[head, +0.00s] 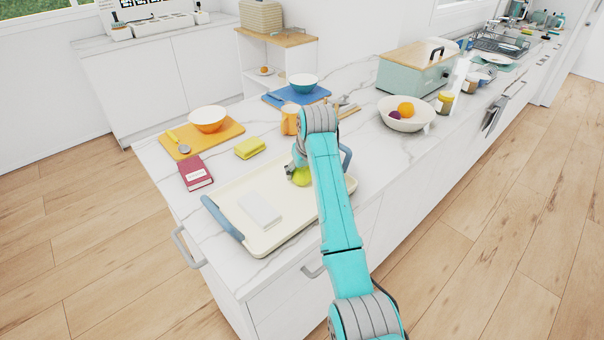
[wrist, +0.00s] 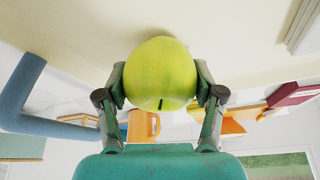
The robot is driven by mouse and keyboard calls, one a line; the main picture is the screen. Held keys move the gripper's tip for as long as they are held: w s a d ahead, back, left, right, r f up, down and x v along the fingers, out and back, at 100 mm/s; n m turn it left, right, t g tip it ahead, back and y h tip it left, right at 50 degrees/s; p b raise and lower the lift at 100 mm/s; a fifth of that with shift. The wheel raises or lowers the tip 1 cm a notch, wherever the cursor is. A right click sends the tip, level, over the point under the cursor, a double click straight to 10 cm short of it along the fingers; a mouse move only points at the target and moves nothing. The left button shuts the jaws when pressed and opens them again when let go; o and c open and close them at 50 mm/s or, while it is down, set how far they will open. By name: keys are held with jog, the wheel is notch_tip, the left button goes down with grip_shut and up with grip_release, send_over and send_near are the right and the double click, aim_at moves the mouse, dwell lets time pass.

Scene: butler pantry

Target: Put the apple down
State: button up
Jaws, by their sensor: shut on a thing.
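The green apple (wrist: 160,72) is between the two fingers of my gripper (wrist: 160,85) in the wrist view. The fingers are shut on it from both sides. In the head view the apple (head: 302,176) shows beside my arm, over the right part of a cream tray (head: 262,240) with blue handles. My gripper (head: 294,170) is partly hidden there behind my own arm. I cannot tell whether the apple touches the tray.
A white block (head: 260,209) lies on the tray's left half. A red book (head: 195,173), a yellow sponge (head: 250,148) and an orange board (head: 190,149) with a bowl (head: 208,120) are left of and behind it. A fruit bowl (head: 406,122) stands to the right.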

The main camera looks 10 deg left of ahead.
jog(key=shift+f, duration=0.45)
jog(key=shift+f, duration=0.15)
jog(key=o, duration=1.2)
jog(key=shift+o, duration=0.2)
jog(key=v, duration=1.2)
